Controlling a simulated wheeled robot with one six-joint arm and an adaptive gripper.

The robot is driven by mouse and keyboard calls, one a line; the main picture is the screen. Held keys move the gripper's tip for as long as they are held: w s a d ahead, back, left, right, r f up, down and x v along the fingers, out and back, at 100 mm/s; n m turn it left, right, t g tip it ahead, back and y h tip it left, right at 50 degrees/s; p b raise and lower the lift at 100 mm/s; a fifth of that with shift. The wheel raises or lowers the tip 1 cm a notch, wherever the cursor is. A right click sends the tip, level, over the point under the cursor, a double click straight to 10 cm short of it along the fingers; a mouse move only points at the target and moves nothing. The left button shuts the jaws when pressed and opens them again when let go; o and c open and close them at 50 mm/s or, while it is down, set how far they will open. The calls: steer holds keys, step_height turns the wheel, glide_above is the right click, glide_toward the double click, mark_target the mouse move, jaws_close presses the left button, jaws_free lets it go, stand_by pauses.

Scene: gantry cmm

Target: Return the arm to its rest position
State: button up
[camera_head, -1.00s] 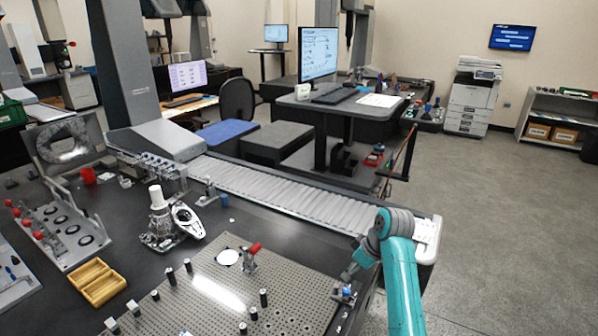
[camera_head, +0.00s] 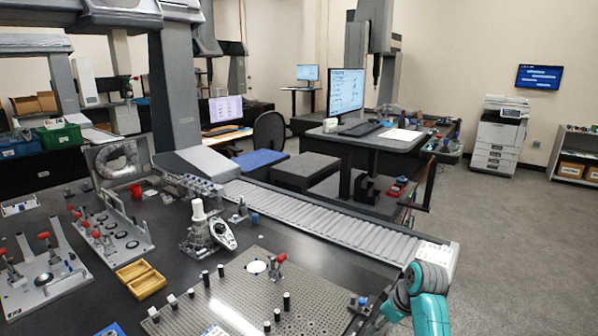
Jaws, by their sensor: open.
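My teal arm (camera_head: 430,312) shows at the bottom right, with a grey joint (camera_head: 433,277) at its bend. The bend is beside the right end of the grey ribbed bed of the measuring machine (camera_head: 310,216). Only a short part of the arm is in the picture; the rest runs out past the bottom edge. I cannot make out my gripper or anything held in it.
A perforated plate (camera_head: 240,300) with several dark pins is left of the arm. A white-topped probe unit (camera_head: 199,225), a yellow wooden box (camera_head: 140,279) and red-knobbed clamp fixtures stand on the dark table. Grey floor (camera_head: 510,250) at right is clear.

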steer(key=s+a+f+m+t+h, duration=0.1)
steer(key=s+f+m+t, duration=0.1)
steer(key=s+f, duration=0.75)
steer(key=s+a+f+m+t, duration=0.2)
steer(key=s+f, duration=0.6)
steer(key=f, duration=0.2)
steer(key=s+f+m+t+h, duration=0.1)
steer(key=s+f+t, duration=0.1)
steer(key=s, duration=0.8)
steer(key=s+r+m+t+h, duration=0.1)
steer(key=s+r, duration=0.2)
steer(key=s, duration=0.6)
steer(key=s+r+m+t, duration=0.1)
steer(key=s+r, duration=0.3)
steer(key=s, duration=0.4)
steer(key=s+r+m+t, duration=0.1)
steer(key=s+r+t, duration=0.2)
steer(key=s+r, duration=0.9)
step_height(320, 180, up, 4)
steer(key=shift+s+f, duration=0.1)
steer(key=shift+s, duration=0.2)
